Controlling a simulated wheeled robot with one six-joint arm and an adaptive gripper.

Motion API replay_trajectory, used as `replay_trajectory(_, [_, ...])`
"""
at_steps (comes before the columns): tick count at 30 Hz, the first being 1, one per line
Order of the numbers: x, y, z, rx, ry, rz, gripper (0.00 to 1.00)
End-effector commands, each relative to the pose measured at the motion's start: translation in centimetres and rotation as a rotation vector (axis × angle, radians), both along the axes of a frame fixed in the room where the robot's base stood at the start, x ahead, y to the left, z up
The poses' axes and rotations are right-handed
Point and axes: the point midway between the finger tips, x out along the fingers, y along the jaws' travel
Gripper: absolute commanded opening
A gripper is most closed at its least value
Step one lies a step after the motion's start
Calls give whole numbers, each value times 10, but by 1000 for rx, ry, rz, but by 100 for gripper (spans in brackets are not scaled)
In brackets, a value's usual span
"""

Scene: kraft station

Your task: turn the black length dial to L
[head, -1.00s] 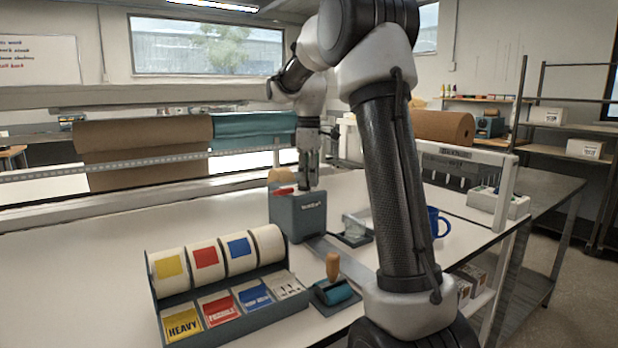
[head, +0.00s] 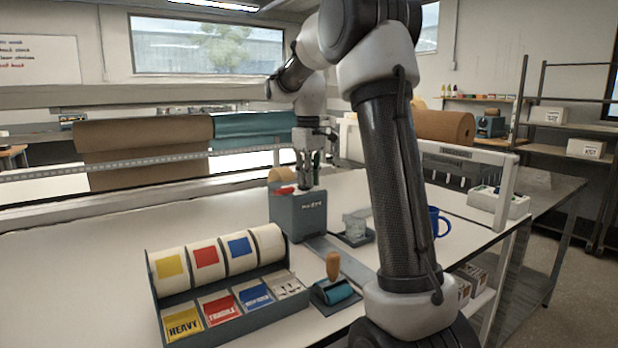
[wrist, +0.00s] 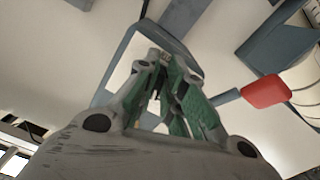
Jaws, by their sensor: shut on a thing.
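The grey-blue dispenser (head: 298,214) stands on the white table, with a red lever (head: 284,190) on its top left; the lever also shows in the wrist view (wrist: 266,88). My gripper (head: 309,184) points straight down onto the right part of the dispenser's top. In the wrist view its green-sided fingers (wrist: 163,58) are closed together over the dispenser. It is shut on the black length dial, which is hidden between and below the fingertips. The dial's pointer and letter marks cannot be read.
A label rack (head: 215,322) with several rolls stands at the front left. A wooden-handled roller (head: 333,267) is right of it. The table's left side is clear.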

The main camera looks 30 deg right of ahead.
Motion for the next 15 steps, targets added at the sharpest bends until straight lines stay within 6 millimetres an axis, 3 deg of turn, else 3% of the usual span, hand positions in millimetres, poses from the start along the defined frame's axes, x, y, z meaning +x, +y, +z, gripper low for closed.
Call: replay_trajectory(15, [0, 7, 1, 0, -3, -489, 0])
